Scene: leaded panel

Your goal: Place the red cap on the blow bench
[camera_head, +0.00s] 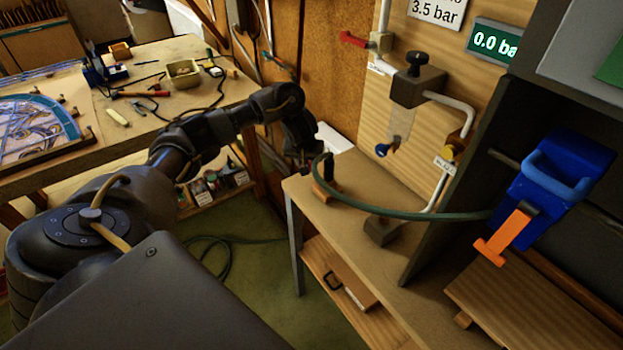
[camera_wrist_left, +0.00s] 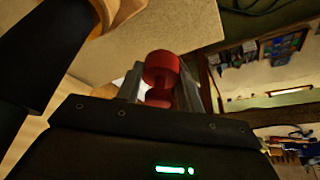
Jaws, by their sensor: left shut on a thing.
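The red cap (camera_wrist_left: 161,68) is between the two fingers of my left gripper (camera_wrist_left: 160,84) in the left wrist view. The gripper is shut on it. In the head view my left gripper (camera_head: 303,152) is at the left rear edge of the blow bench (camera_head: 345,216), and the cap is hidden there behind my wrist. In the wrist view a tan surface (camera_wrist_left: 125,50) lies beyond the cap; I cannot tell whether the cap touches it. My right gripper is not in view.
A green hose (camera_head: 420,215) arcs over the bench from a wooden holder (camera_head: 323,194) to a blue tool (camera_head: 555,180) with an orange part. Pipes and a valve (camera_head: 415,88) are on the back board. A cluttered worktable (camera_head: 215,100) stands at left. The bench's front left is clear.

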